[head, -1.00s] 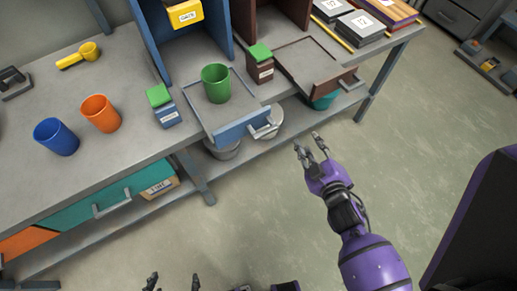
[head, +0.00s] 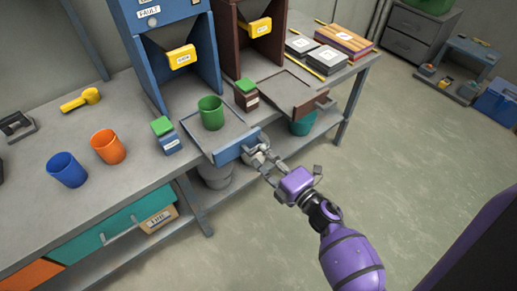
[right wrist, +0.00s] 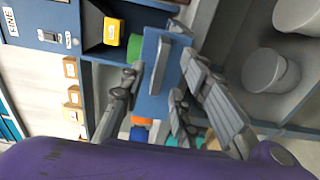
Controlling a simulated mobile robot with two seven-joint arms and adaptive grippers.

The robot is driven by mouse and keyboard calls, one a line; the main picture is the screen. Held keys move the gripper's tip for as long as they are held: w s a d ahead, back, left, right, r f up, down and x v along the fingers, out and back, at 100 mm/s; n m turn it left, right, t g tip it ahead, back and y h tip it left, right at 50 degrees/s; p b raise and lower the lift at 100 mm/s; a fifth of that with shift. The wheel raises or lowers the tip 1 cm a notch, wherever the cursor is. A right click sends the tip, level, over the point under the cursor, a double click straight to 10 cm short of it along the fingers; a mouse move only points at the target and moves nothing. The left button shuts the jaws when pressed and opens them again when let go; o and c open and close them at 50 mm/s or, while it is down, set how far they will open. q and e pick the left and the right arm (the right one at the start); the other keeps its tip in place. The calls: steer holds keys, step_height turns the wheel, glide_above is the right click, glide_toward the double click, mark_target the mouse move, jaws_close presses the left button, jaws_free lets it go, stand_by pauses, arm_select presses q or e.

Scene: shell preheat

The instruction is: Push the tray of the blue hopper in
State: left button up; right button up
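The blue hopper (head: 165,50) stands on the bench. Its tray (head: 230,145) is pulled out toward the bench's front edge and has a blue front panel with a grey bar handle. A green cup (head: 211,112) stands upright on the tray. My right gripper (head: 267,163) is at the tray's front, its fingers apart. In the right wrist view, the handle (right wrist: 160,66) lies between the spread fingertips, with a gap visible on at least one side; contact is unclear. My left gripper is out of view.
A blue box with a green top (head: 166,137) stands left of the tray, and a brown one (head: 247,97) right of it. The brown hopper's tray (head: 291,90) is also out. Orange (head: 108,147) and blue (head: 67,169) cups stand left. Open floor lies in front.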

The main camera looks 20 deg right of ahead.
steer(key=shift+x, duration=1.95)
steer(key=shift+a, duration=0.1)
steer(key=shift+s, duration=0.1)
jaws_close()
